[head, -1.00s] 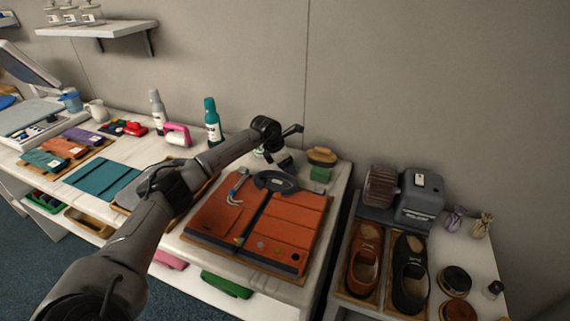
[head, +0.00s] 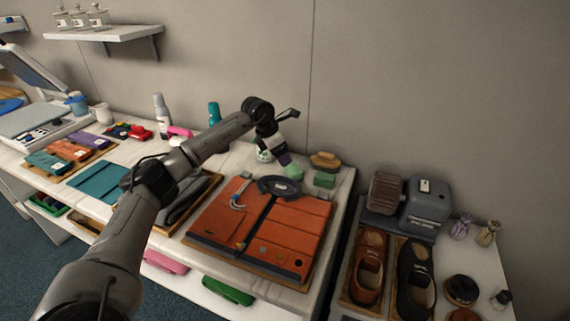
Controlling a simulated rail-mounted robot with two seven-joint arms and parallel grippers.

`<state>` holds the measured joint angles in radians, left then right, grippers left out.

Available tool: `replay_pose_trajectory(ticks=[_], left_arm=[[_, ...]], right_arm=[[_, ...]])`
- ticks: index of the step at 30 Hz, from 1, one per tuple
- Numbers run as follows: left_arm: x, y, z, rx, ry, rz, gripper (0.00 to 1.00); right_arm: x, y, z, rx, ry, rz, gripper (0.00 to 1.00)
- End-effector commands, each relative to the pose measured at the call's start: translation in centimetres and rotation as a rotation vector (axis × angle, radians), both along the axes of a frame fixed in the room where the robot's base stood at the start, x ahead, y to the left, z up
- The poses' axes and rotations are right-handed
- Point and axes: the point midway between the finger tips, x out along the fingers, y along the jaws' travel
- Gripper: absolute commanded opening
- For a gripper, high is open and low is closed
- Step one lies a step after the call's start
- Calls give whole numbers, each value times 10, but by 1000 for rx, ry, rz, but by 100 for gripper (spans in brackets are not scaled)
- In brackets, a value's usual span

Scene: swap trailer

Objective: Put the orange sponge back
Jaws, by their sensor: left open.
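I cannot make out an orange sponge in the head view. My left gripper (head: 284,158) is over the back of the white bench, behind the orange leather case, pointing down. Its jaws are open, but the fingertips are small and partly merge with the things behind. A pale green piece (head: 293,172) shows right at the fingertips; I cannot tell whether they touch. A darker green block (head: 324,180) lies to the right, in front of a wooden brush (head: 325,160). My right gripper is not in view.
The orange leather case (head: 290,237) lies on a board in front of the gripper, with a dark curved tool (head: 279,186) at its back edge. A small jar (head: 264,155) stands left of the gripper. Shoes (head: 415,277) and a grey machine (head: 426,205) occupy the right-hand table.

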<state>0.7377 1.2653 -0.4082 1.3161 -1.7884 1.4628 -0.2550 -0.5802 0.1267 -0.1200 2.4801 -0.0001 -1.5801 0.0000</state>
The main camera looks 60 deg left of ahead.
Motion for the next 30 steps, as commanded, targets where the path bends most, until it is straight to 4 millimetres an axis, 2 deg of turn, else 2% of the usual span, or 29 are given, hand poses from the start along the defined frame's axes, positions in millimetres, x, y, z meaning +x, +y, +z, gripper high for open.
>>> replay_pose_trajectory(ticks=[3, 9, 30], left_arm=[[-7, 1, 16, 0, -1, 1, 82], [-13, 2, 30, 0, 0, 0, 82], [-14, 2, 34, -1, 0, 1, 82]], right_arm=[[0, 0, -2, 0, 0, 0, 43], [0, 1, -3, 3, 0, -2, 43], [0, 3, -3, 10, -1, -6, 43]])
